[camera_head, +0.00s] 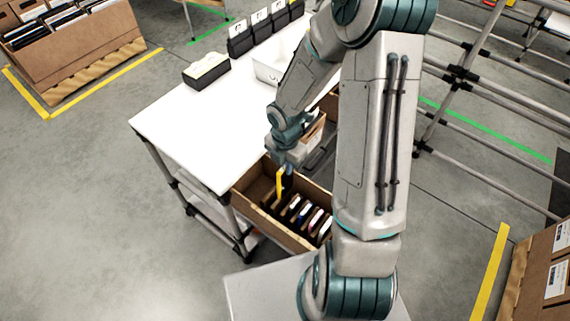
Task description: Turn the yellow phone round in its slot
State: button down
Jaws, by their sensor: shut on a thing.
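The yellow phone (279,186) stands upright at the left end of the row of slots in an open brown carton (249,202). Only a narrow yellow strip of it shows. My gripper (285,180) is directly at it, shut on its upper part, with a dark finger against its right side. I cannot tell whether the phone's lower end is inside its slot or just above it. Several other phones (305,213) stand in the slots to the right of it. My arm hides the right end of the carton.
A white table (190,130) lies behind and left of the carton. On it are a small black-sided box (206,72), a white bin (270,70) and black holders (262,30). A grey surface (262,290) is in front. Metal rails (480,85) stand at the right.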

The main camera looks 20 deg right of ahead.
jog(key=b, duration=0.5)
send_near(285, 194)
jog(key=shift+w+d+f, duration=0.25)
jog(key=shift+w+f, duration=0.2)
jog(key=shift+w, duration=0.2)
jog(key=shift+f+b, duration=4.5)
jog(key=shift+f, duration=1.25)
jog(key=shift+f, duration=0.3)
jog(key=c, duration=1.3)
grip_release()
jog(key=shift+c, duration=0.2)
notch_tip(285, 194, up, 14)
jog(key=p, duration=0.6)
jog(key=shift+f, duration=0.1)
